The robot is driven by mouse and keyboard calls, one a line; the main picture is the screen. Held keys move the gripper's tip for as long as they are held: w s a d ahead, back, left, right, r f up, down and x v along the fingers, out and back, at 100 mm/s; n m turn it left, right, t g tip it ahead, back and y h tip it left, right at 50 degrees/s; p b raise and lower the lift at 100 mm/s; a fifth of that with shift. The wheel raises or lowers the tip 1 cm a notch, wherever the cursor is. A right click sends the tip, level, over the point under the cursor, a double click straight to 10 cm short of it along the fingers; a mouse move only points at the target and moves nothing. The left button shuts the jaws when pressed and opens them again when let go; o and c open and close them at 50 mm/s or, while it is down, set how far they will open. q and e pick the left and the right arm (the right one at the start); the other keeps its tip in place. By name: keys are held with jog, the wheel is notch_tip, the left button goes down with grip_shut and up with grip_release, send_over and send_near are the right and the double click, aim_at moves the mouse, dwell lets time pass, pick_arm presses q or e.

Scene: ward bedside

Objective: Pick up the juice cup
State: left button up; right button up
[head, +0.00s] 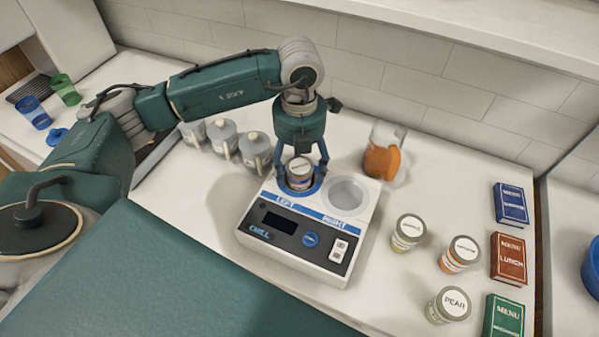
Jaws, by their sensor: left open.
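A small lidded cup (300,170) with a white label on its lid sits in the left well of the white chiller (293,256). Its label is too small to read. My left gripper (301,182) points down over this cup, with its open fingers on either side of it. I cannot tell whether the fingers touch it. The right well (347,194) is empty. Similar lidded cups stand on the counter to the right: one at the back (408,233), one farther right (460,254), and one marked PEAR (448,305). My right gripper is not in view.
A clear container of orange liquid (383,152) stands behind the chiller. Several grey lidded mugs (224,138) stand left of it. Blue, red (509,259) and green menu boxes line the right edge. Blue and green tumblers (64,90) stand far left. A tiled wall closes the back.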

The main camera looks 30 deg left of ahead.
pick_arm(q)
jog(key=shift+w, duration=0.1)
jog(key=shift+c, duration=0.5)
jog(key=c, duration=1.4)
